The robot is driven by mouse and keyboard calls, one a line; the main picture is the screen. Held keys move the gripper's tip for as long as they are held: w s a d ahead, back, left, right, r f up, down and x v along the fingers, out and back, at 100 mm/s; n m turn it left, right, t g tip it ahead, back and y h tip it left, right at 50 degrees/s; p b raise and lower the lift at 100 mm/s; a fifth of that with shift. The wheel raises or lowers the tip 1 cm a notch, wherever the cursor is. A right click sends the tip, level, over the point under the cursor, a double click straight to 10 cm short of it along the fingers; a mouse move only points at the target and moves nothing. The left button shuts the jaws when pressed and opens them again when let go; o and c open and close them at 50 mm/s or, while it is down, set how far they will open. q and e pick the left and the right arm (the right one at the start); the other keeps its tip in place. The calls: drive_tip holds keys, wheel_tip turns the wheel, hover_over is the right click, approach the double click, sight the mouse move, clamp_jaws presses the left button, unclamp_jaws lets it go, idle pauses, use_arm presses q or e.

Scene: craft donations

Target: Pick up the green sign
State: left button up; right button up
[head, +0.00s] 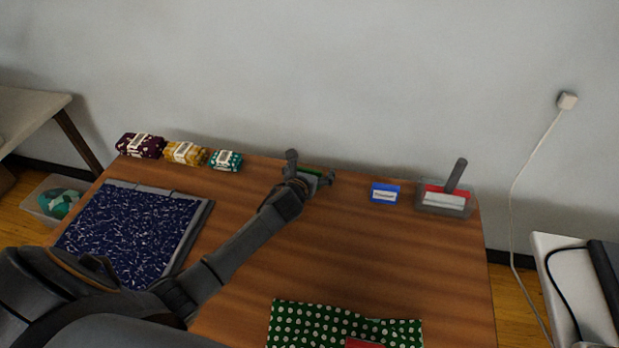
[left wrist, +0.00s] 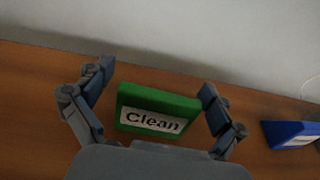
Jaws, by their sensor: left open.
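The green sign (left wrist: 158,102) has a white label reading "Clean" and stands on the wooden table. In the left wrist view it sits between the two fingers of my left gripper (left wrist: 155,90). The fingers are spread, with a gap on each side of the sign, a narrower one on the right. In the head view the left gripper (head: 311,168) is at the back of the table, and only part of the green sign (head: 311,171) shows behind it. My right gripper is in neither view.
A blue sign (head: 384,193) stands to the right, also in the left wrist view (left wrist: 288,134). A clear bin (head: 444,210) holds something red and a dark handle. Several folded fabric bundles (head: 186,153) line the back left. A navy speckled cloth (head: 128,230) and green dotted fabric (head: 318,325) lie nearer.

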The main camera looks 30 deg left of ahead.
use_arm(q)
drive_tip(key=shift+w+f, duration=0.25)
drive_tip(key=shift+w, duration=0.3)
drive_tip(key=shift+a, duration=0.1)
drive_tip(key=shift+s+r, duration=0.1)
drive_tip(key=c, duration=1.2)
